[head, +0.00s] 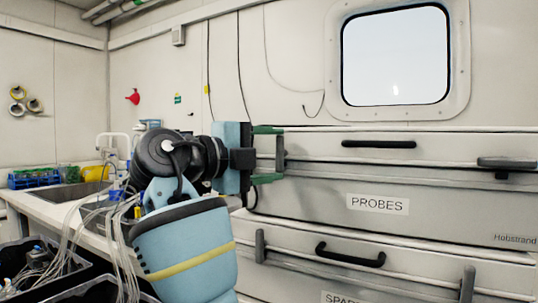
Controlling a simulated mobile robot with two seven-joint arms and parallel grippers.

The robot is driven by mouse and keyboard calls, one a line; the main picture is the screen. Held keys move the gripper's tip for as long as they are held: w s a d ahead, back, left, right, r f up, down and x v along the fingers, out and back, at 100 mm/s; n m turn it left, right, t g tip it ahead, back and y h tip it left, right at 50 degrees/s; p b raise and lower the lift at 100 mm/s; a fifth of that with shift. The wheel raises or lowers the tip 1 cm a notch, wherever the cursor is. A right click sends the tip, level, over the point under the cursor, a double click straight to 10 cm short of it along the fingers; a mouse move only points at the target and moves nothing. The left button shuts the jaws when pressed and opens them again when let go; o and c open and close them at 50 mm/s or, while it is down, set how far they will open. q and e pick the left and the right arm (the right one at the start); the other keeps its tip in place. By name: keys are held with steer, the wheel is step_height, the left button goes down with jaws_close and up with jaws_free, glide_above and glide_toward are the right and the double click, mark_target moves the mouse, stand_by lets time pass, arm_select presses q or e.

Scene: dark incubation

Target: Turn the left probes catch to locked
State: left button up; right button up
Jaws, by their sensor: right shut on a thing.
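The probes case (450,205) carries a PROBES label (377,204) on its front. Its left catch (280,153) is a grey bar standing upright at the left end of the case. The gripper body hides what lies just left of the catch. The case's right catch (507,163) lies horizontal. My left gripper is not in view.
A black handle (379,144) sits on the probes lid. Below is another case with a black handle (350,255) and upright catches (260,245) (467,283). A counter with a sink (70,191) and blue rack (33,178) stands at left, with black bins in front.

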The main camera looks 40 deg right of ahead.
steer(key=o, duration=1)
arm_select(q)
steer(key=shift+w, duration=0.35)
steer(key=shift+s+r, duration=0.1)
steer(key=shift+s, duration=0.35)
arm_select(e)
steer(key=shift+a, duration=3.9)
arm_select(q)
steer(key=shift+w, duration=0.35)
